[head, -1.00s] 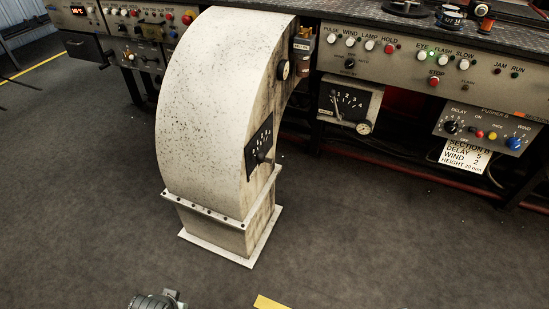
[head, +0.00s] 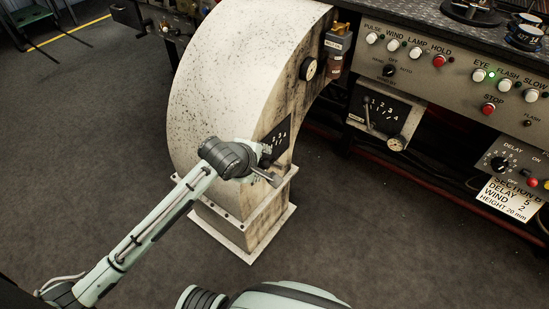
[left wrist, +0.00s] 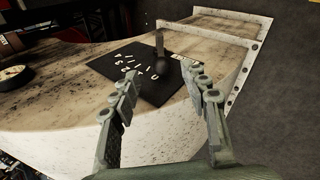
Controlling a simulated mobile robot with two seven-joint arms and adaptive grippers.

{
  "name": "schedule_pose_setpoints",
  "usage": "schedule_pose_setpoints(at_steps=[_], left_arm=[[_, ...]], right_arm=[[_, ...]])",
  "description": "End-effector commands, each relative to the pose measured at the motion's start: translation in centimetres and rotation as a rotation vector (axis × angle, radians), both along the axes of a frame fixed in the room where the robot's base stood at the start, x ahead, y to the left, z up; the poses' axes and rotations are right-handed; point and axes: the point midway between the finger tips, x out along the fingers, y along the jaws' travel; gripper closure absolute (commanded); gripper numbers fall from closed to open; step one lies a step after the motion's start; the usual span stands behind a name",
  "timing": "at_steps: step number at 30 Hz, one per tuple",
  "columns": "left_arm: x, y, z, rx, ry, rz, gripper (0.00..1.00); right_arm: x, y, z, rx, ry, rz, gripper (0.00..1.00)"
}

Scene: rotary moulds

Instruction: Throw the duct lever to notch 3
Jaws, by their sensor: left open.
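The pale, speckled duct (head: 225,80) curves down to a flanged foot. On its side is a black plate (head: 277,138) with white numbers; the plate also shows in the left wrist view (left wrist: 122,68). The duct lever (left wrist: 160,42) stands out from the plate near its flange end in the left wrist view. Which notch it sits at is hard to read. My left gripper (head: 268,176) is at the plate's lower end in the head view. In the left wrist view its open fingers (left wrist: 165,88) are apart with nothing between them, and the lever shows beyond the gap. My right gripper is not seen.
A round gauge (head: 308,68) sits higher on the duct. A bench with a button panel (head: 460,75) runs along the right, with a small dial box (head: 385,118) below it. A paper card (head: 510,197) hangs at right. The floor in front is clear.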

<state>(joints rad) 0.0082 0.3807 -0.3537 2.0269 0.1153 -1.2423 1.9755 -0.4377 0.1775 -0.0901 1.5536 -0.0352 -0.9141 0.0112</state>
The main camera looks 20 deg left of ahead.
Motion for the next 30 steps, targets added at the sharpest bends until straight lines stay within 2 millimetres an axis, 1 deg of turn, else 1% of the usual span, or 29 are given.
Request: schedule_pose_setpoints(at_steps=[6, 12, 17, 24, 26, 30], left_arm=[[2.1, -0.1, -2.8, 0.003, 0.004, 0.000, 0.55], [3.9, -0.3, -4.8, 0.002, 0.002, 0.000, 0.55], [4.4, -0.4, -5.6, 0.002, 0.003, -0.001, 0.55], [4.5, -0.4, -5.7, 0.002, 0.002, -0.001, 0.55], [4.5, -0.4, -5.7, 0.002, 0.002, -0.001, 0.61], [4.4, -0.4, -5.7, 0.002, 0.002, -0.001, 0.78]], right_arm=[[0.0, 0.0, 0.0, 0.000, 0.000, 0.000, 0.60], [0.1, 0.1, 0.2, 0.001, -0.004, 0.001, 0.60], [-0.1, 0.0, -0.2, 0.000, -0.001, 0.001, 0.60], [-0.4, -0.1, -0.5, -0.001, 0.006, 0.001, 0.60], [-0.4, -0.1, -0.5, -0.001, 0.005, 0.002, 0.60], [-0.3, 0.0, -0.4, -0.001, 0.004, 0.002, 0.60]])
